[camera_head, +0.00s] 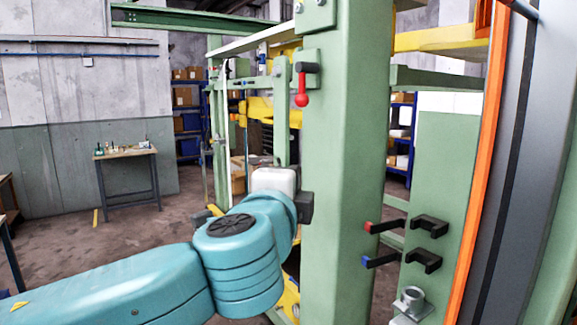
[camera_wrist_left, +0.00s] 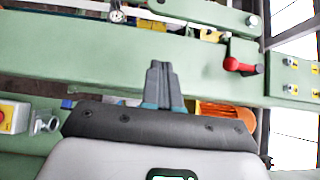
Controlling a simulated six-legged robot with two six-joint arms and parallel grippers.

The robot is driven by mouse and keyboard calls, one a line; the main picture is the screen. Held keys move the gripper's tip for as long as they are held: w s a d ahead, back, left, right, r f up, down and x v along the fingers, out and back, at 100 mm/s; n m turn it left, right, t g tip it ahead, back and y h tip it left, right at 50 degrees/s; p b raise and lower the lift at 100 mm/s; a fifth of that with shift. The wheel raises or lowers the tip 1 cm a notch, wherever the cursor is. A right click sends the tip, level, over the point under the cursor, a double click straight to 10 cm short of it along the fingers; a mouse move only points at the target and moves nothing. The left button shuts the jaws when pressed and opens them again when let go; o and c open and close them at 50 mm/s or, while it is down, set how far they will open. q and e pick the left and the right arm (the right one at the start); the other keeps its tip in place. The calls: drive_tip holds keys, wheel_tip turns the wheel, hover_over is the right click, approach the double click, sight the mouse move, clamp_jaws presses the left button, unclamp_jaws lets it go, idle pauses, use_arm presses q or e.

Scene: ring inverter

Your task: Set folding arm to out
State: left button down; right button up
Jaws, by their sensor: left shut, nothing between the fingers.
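A red-knobbed lever (camera_head: 302,98) hangs straight down from a black pivot on the green post in the head view. It also shows in the left wrist view (camera_wrist_left: 238,65), to the right of my fingers and apart from them. My left gripper (camera_wrist_left: 160,66) is shut and empty, its fingertips in front of the green beam in that view. In the head view my teal left arm reaches up to the post below the lever; its fingers are hidden there. I cannot tell which part is the folding arm. My right gripper is not in view.
The wide green post (camera_head: 345,150) stands close beside my left wrist. Black brackets with a red tip (camera_head: 384,226) and a blue tip (camera_head: 380,261) stick out at the right. An orange-edged upright (camera_head: 478,170) is farther right. A workbench (camera_head: 128,153) stands far left, with open floor before it.

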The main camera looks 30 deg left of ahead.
use_arm(q)
drive_tip(key=p+x, duration=0.3)
drive_tip(key=x, duration=0.7)
drive_tip(key=shift+w, duration=0.1)
drive_tip(key=a, duration=0.1)
drive_tip(key=w+a+p, duration=0.1)
drive_tip(key=a, duration=0.1)
drive_tip(key=shift+a+f, duration=0.15)
drive_tip(key=shift+a, duration=0.1)
drive_tip(key=shift+w, duration=0.1)
drive_tip(key=shift+a, duration=0.1)
